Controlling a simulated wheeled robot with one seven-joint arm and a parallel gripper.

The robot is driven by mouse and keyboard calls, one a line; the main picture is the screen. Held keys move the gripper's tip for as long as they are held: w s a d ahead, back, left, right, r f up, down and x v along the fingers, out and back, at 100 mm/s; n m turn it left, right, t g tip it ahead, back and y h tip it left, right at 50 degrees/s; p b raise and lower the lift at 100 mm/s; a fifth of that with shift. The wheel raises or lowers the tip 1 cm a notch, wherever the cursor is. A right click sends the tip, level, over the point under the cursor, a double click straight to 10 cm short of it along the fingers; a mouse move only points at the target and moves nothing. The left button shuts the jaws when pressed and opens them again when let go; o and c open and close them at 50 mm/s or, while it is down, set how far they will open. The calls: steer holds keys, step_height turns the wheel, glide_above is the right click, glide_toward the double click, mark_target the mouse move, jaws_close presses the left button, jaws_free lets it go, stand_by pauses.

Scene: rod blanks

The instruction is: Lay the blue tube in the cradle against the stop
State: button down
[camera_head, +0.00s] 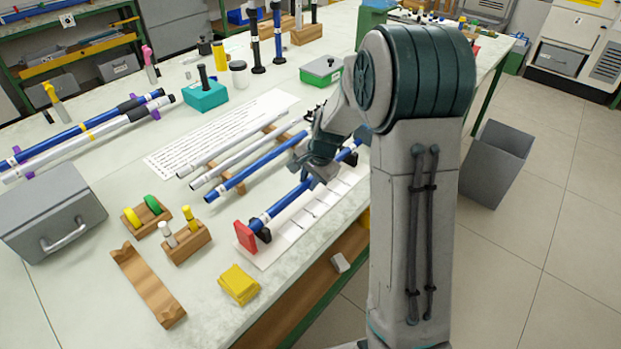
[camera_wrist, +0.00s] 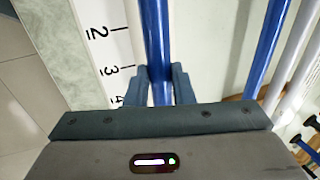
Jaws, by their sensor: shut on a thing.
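A blue tube (camera_head: 285,204) runs diagonally along the white marked strip near the table's front edge. Its near-left end is at the red stop (camera_head: 246,237), over a black cradle support (camera_head: 262,233); I cannot tell whether it touches the stop or rests fully in the support. My gripper (camera_head: 318,174) is shut on this tube partway along it. In the wrist view the tube (camera_wrist: 154,40) passes between both fingers (camera_wrist: 161,88). The far part of the tube is partly hidden by my gripper and arm.
Another blue tube (camera_head: 240,178) and pale tubes (camera_head: 225,166) lie parallel on a wooden rack (camera_head: 215,190). The marked strip (camera_wrist: 103,50) shows numbers 2, 3 and 4. A yellow stack (camera_head: 239,284), wooden blocks (camera_head: 187,240) and a grey box (camera_head: 50,215) stand nearer and left.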

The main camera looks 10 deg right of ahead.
steer(key=shift+s+a, duration=0.1)
steer(key=shift+a, duration=0.05)
steer(key=c, duration=1.2)
jaws_free()
steer(key=shift+o, duration=0.2)
steer(key=v, duration=1.3)
steer(key=shift+r, duration=0.4)
